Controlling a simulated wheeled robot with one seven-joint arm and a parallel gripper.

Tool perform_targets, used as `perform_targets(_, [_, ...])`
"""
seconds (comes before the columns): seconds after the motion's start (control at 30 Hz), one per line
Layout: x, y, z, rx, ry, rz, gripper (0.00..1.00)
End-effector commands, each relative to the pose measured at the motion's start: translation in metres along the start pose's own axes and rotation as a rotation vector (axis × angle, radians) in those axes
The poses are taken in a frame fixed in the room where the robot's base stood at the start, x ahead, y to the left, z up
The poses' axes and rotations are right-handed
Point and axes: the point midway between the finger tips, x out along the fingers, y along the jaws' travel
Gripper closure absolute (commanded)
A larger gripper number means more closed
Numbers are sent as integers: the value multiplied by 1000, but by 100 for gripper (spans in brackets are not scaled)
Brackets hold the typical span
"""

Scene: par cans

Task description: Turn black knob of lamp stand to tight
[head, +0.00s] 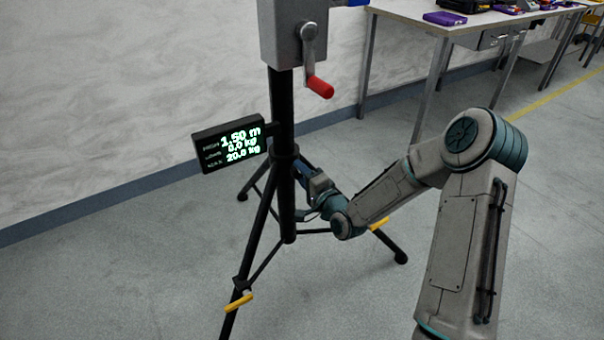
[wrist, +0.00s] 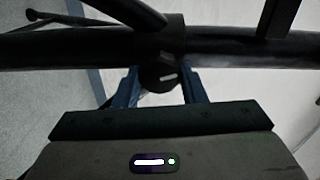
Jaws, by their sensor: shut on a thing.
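The lamp stand (head: 284,110) is a black tripod with a grey box at its top, standing upright left of my arm. In the wrist view its tube (wrist: 70,50) runs across the picture with a dark collar in the middle. The black knob (wrist: 160,77) juts from that collar and has a small white mark on its face. My gripper (wrist: 161,88) has its blue fingers on both sides of the knob and is shut on it. In the head view my gripper (head: 304,172) is at the stand's pole, below the display, and the knob is hidden there.
A display (head: 229,144) reading 1.50 m is fixed to the pole's left. A crank with a red handle (head: 320,87) hangs above my gripper. The tripod legs spread below, with yellow levers (head: 240,302). A table (head: 410,18) stands behind; open floor lies around.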

Motion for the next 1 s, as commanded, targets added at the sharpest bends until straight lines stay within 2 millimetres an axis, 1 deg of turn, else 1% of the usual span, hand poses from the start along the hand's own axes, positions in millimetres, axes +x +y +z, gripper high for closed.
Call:
perform_targets(0.07, [-1,2,2,1,-4,4,85])
perform_targets(0.1, [-1,2,2,1,-4,5,60])
perform_targets(0.17, [-1,2,2,1,-4,4,43])
perform_targets(0.2, [-1,2,1,0,-3,4,41])
perform_targets(0.47, [-1,1,0,-1,0,2,41])
perform_targets(0.57, [-7,0,-1,-1,1,2,41])
perform_targets(0.67, [-21,0,-1,-1,2,5,41])
perform_targets(1.0, [-97,0,0,2,1,6,41])
